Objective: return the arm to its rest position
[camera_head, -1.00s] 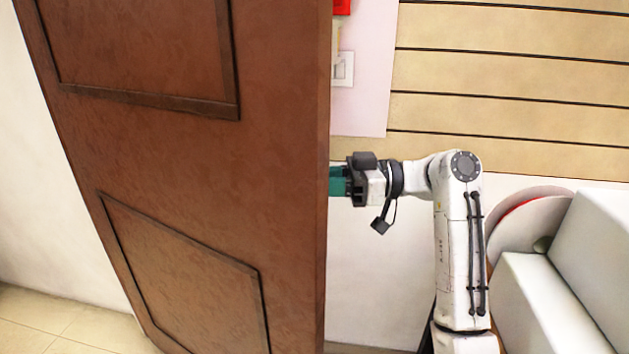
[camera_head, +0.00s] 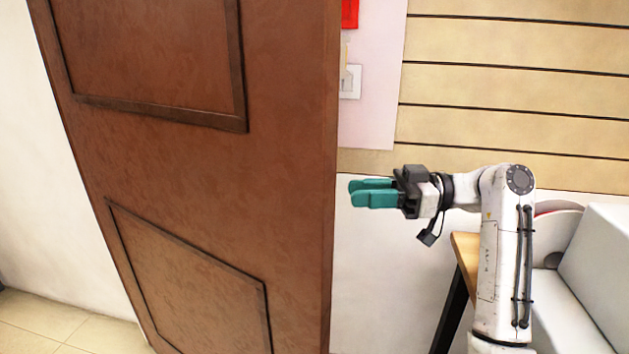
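My white arm (camera_head: 503,270) stands at the right and bends at its elbow, with the forearm reaching left. My gripper (camera_head: 352,190) has two teal fingers pointing left, just right of the door's edge. A narrow strip of wall shows between the fingertips and the door edge in the picture. The fingers overlap from this angle, so their opening is unclear. Nothing is seen held. The brown panelled door (camera_head: 200,160) stands swung open and fills the left half.
A red box (camera_head: 349,12) and a white switch (camera_head: 350,82) are on the wall behind. A wooden table edge (camera_head: 465,255) with a dark leg lies behind my arm. White bulky furniture (camera_head: 598,250) stands at the right. Tiled floor (camera_head: 40,320) shows at lower left.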

